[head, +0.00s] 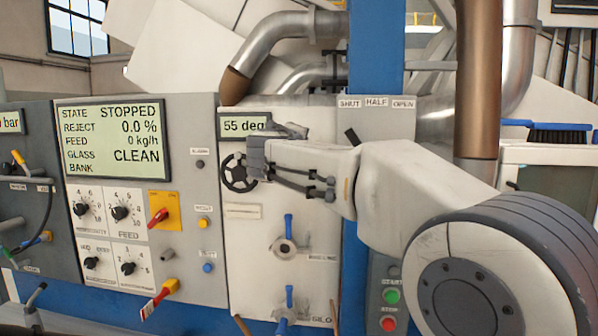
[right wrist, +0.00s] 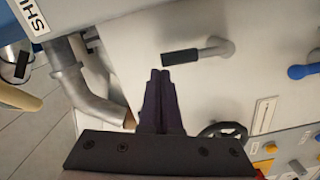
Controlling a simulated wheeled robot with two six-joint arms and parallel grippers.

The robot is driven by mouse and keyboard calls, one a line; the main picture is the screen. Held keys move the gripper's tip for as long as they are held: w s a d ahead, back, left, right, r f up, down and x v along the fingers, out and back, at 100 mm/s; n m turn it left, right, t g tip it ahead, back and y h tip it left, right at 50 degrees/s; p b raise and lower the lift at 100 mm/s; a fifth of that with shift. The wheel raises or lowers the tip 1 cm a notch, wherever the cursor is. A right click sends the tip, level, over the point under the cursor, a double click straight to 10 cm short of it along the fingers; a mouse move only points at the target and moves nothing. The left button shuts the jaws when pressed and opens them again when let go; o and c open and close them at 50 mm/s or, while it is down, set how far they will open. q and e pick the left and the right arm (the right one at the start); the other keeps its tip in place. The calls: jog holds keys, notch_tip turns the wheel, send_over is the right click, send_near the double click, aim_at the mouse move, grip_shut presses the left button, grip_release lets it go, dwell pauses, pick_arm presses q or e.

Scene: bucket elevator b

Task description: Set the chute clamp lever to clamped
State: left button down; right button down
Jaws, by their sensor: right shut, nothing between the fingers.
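A lever with a black grip and a bent metal arm (right wrist: 212,48) stands out from the pale panel in the right wrist view. I see no readable label on it, so I cannot confirm that it is the chute clamp lever; in the head view I cannot make it out behind my arm. My right gripper (right wrist: 160,74) is shut and empty, its dark fingertips just short of the black grip and seemingly apart from it. In the head view the right gripper (head: 256,158) is in front of the panel by the black handwheel (head: 233,178). My left gripper is not in view.
A display reading 55 deg (head: 244,126) is above the handwheel. Blue-handled valves (head: 288,224) are below. A dark handle (head: 351,136) is under the SHUT, HALF, OPEN labels. Metal pipes (right wrist: 85,95) run beside the gripper. Start and stop buttons (head: 390,297) are low.

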jog(key=shift+s+d+f+m+b, duration=0.15)
jog(key=shift+d+m+b, duration=1)
jog(key=shift+m+b, duration=0.55)
jog(key=shift+s+d+f+m+b, duration=0.15)
jog(key=shift+d+m+b, duration=1.1)
jog(key=shift+b, duration=0.7)
jog(key=shift+a, duration=0.1)
jog(key=s+a+r+b, duration=0.1)
jog(key=s+a+r, duration=0.2)
jog(key=s, duration=0.7)
jog(key=shift+a+b, duration=0.35)
jog(key=shift+a, duration=0.5)
jog(key=shift+s+r, duration=0.1)
